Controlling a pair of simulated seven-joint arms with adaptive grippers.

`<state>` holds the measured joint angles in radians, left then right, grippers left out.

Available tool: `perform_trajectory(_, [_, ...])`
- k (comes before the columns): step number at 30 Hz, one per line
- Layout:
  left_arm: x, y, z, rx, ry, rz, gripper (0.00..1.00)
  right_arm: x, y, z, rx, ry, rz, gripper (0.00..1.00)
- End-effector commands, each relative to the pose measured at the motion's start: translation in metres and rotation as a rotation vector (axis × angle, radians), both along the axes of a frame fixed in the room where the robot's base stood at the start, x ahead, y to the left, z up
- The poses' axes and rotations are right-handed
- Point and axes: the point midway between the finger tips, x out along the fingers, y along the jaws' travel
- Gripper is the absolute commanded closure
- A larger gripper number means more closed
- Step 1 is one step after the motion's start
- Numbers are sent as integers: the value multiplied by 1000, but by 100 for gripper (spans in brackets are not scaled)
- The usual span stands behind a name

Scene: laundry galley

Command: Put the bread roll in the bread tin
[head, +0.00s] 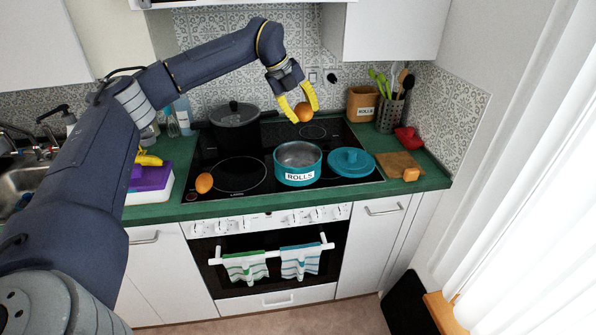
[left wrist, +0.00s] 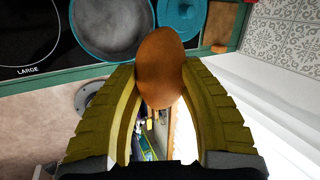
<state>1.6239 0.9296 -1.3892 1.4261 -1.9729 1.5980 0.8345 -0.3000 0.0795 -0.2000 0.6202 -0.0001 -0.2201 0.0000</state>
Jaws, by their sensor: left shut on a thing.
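My left gripper (head: 305,101) has its yellow fingers shut on an orange-brown, egg-shaped roll (head: 303,112). In the left wrist view the roll (left wrist: 161,66) sits between both fingertips. A similar second roll (head: 204,183) lies at the cooktop's front left. A brown box-like container (head: 360,99) labelled ROLLS stands at the back right, apart from the held roll. An open teal pot (head: 298,176), also labelled ROLLS, stands on the cooktop; its visible inside looks empty. My right gripper is not in view.
A teal lid (head: 351,162) lies right of the pot. A dark lidded pot (head: 235,128) stands at the back left.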

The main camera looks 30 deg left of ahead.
Motion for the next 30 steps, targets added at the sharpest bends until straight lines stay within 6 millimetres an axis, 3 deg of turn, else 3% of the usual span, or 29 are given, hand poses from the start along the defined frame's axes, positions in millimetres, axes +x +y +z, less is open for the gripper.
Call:
perform_trajectory(17, [13, 31, 21, 6, -4, 828, 89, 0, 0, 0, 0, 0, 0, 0])
perform_trajectory(23, [17, 44, 28, 10, -4, 1199, 89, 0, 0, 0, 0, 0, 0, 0])
perform_trajectory(30, [20, 59, 35, 14, -4, 1758, 89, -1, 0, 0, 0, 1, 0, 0])
